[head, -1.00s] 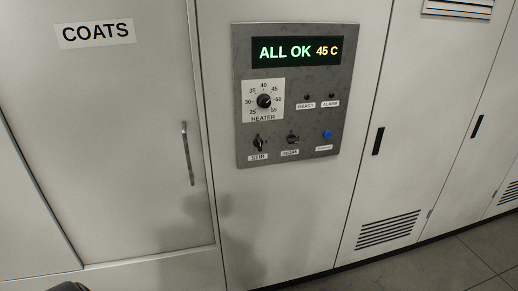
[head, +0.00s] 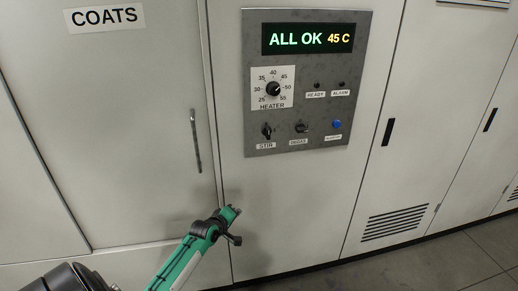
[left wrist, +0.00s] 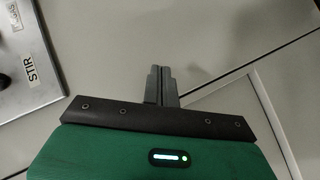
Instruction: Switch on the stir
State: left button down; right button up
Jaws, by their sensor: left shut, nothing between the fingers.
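The STIR switch (head: 266,130) is a small black knob at the lower left of the grey control panel (head: 345,60), above a white STIR label (head: 266,146). My left gripper (head: 234,211) is below the panel and a little left of the switch, apart from it. In the left wrist view its fingers (left wrist: 160,72) are together and empty. There the STIR label (left wrist: 31,68) lies to the left, with part of a dark knob (left wrist: 3,80) at the picture's edge. My right gripper is not in view.
The panel display (head: 310,39) reads ALL OK 45 C. A heater dial (head: 273,89), a second black knob (head: 300,127) and a blue button (head: 337,124) are near the switch. A COATS door (head: 105,70) with a bar handle (head: 195,140) stands left.

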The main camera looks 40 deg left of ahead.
pick_arm(q)
notch_tip(320, 180, up, 27)
jog(key=w+a+n+t, duration=0.1)
jog(key=n+t, duration=0.2)
jog(key=t, duration=0.2)
jog(key=shift+a+r+n+h, duration=0.2)
jog(key=shift+a+n+h, duration=0.05)
jog(key=shift+n+h, duration=0.15)
jog(key=shift+w, duration=0.15)
jog(key=p, duration=0.3)
send_near(268, 134)
jog(key=w+a, duration=0.4)
jog(key=a, duration=0.1)
jog(key=shift+w+a+r, duration=0.1)
jog(key=shift+w+r, duration=0.05)
jog(key=shift+r, duration=0.2)
jog(key=shift+w+d+p, duration=0.75)
jog(key=shift+w+d, duration=0.15)
jog(key=shift+w+d+f, duration=0.15)
jog(key=shift+w+d, duration=0.3)
jog(key=shift+w, duration=0.1)
